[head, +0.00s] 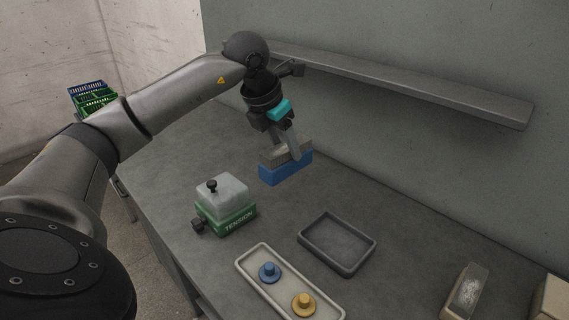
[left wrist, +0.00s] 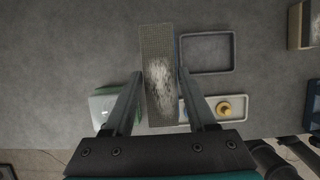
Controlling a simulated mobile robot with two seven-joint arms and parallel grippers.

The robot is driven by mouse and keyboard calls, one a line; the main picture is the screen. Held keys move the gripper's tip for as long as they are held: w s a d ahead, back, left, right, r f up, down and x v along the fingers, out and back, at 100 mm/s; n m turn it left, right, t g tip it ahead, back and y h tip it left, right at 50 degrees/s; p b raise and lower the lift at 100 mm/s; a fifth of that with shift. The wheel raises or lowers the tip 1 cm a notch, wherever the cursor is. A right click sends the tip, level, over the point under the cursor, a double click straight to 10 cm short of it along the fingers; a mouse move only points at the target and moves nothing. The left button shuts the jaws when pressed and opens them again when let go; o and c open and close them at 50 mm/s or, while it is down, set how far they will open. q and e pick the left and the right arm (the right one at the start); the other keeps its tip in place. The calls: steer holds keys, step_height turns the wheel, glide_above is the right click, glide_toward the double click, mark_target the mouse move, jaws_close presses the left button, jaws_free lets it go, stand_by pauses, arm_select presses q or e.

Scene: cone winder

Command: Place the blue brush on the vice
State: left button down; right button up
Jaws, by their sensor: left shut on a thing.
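The blue brush (head: 287,169) is a blue block with a grey bristle face turned upward. My left gripper (head: 291,150) is shut on it and holds it over the grey table, behind the box marked TENSION. In the left wrist view the brush's bristle face (left wrist: 159,60), with a pale worn patch, lies between the two fingers of the left gripper (left wrist: 158,85). I cannot make out a vice in either view. My right gripper does not show.
The green TENSION box (head: 226,204) stands front left of the brush. An empty grey tray (head: 367,262) and a pale tray (head: 250,261) with a blue and a yellow knobbed piece lie nearer. A tan-sided brush-like block (head: 466,292) is at right. A shelf (head: 420,84) runs along the wall.

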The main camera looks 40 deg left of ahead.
arm_select(q)
steer(key=shift+r, duration=1.3)
steer(key=shift+d+f+m, duration=0.3)
steer(key=shift+d+m, duration=0.1)
steer(key=s+d+f+m+g, duration=0.2)
steer(key=d+m, duration=0.5)
steer(key=m, duration=0.4)
steer(key=s+d+f+m+g, duration=0.2)
steer(key=s+d+m+g, duration=0.2)
steer(key=m, duration=0.7)
steer(key=s+d+f+m+g, duration=0.3)
steer(key=d+m, duration=0.6)
steer(key=m, duration=0.3)
steer(key=shift+s+d, duration=0.35)
steer(key=shift+s, duration=0.45)
steer(key=shift+d+f, duration=0.1)
